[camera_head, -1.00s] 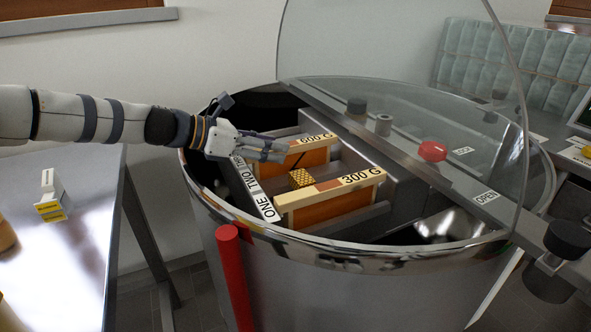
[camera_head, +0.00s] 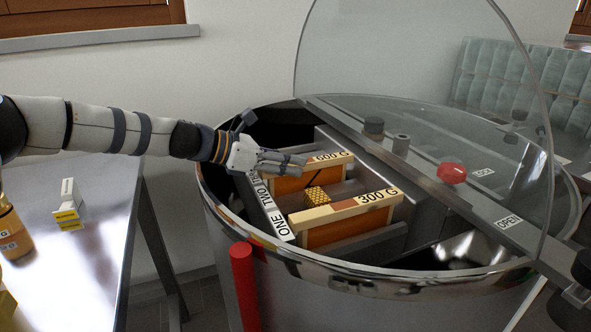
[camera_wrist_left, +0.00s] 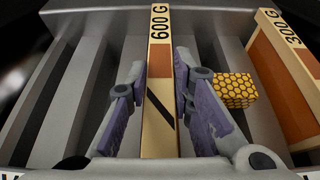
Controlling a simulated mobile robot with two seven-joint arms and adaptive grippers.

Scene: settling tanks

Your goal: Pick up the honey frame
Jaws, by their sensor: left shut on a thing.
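The honey frame marked 600 G (camera_head: 290,184) stands upright in a slot of the open steel drum. In the left wrist view the wooden top bar of the 600 G frame (camera_wrist_left: 160,62) runs between my fingers. My left gripper (camera_head: 288,163) is shut on this top bar, one finger on each side; it also shows in the left wrist view (camera_wrist_left: 160,95). A second honey frame, marked 300 G (camera_head: 345,209), stands apart in a nearer slot; it shows at the right in the left wrist view (camera_wrist_left: 284,62). My right gripper is not in view.
A small honeycomb-patterned block (camera_head: 316,196) sits between the two frames. The drum (camera_head: 330,273) has a label strip at its left, a metal crossbar with a red knob (camera_head: 451,173), and a raised clear lid (camera_head: 420,60). A table (camera_head: 90,262) with a yellow-white box (camera_head: 68,205) stands left.

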